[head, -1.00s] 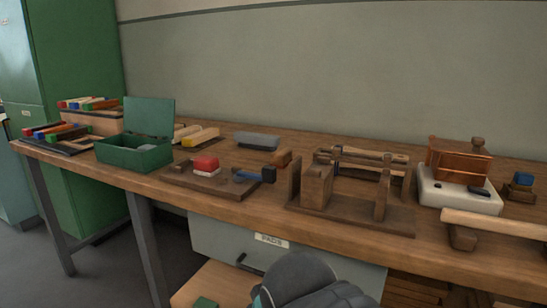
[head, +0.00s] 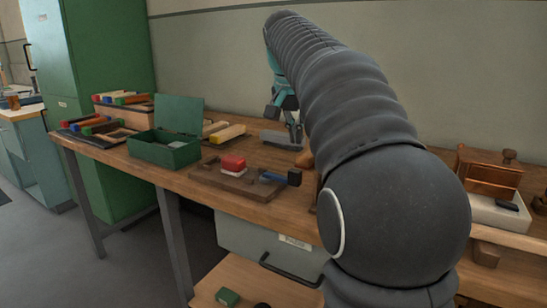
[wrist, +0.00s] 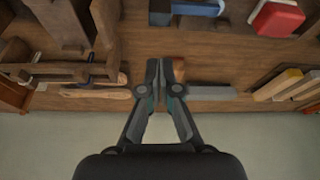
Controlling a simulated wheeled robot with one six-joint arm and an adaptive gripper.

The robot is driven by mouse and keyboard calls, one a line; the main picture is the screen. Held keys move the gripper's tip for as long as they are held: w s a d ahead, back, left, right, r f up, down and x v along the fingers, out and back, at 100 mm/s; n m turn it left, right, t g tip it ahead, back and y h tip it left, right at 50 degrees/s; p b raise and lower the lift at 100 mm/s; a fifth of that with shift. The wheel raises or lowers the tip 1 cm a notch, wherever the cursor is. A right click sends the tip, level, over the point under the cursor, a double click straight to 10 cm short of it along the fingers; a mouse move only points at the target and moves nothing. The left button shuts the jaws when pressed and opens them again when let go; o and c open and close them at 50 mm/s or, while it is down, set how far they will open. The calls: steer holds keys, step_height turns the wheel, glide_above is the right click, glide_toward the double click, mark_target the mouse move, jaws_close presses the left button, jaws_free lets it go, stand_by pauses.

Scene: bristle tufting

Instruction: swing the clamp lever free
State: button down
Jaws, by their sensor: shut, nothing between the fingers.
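On a dark wooden board (head: 218,180) lies a red block with a pale underside (head: 232,163). A blue bar ending in a black knob (head: 294,177) lies at the board's right side and looks like the clamp lever (head: 272,179). In the wrist view the lever (wrist: 198,9) and the red block (wrist: 277,18) are at the top edge, partly cut off. My gripper (wrist: 159,66) is shut and empty, its fingertips above the bench beside a small brown wooden piece (wrist: 179,66). It is apart from the lever, on the wall side of it.
A grey block (wrist: 212,92) lies beside the fingers in the wrist view. A wooden frame (wrist: 62,22) stands at left there. My arm hides the bench's middle right.

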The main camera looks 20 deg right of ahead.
steer(key=shift+w+d+r+m, duration=0.3)
steer(key=shift+w+d, duration=0.2)
steer(key=shift+w, duration=0.05)
steer(key=shift+w+d+r+m, duration=0.3)
steer(key=shift+w+d, duration=0.2)
steer(key=shift+f, duration=0.1)
steer(key=x, duration=0.9)
steer(key=shift+s+d+f, duration=0.15)
steer(key=shift+f, duration=0.05)
steer(key=shift+s+a+f, duration=0.15)
steer(key=shift+a+f, duration=0.05)
steer(key=shift+a, duration=0.05)
steer(key=shift+s+a, duration=1.05)
steer(key=shift+a, duration=0.25)
steer(key=shift+s+g, duration=0.1)
steer(key=shift+g, duration=0.2)
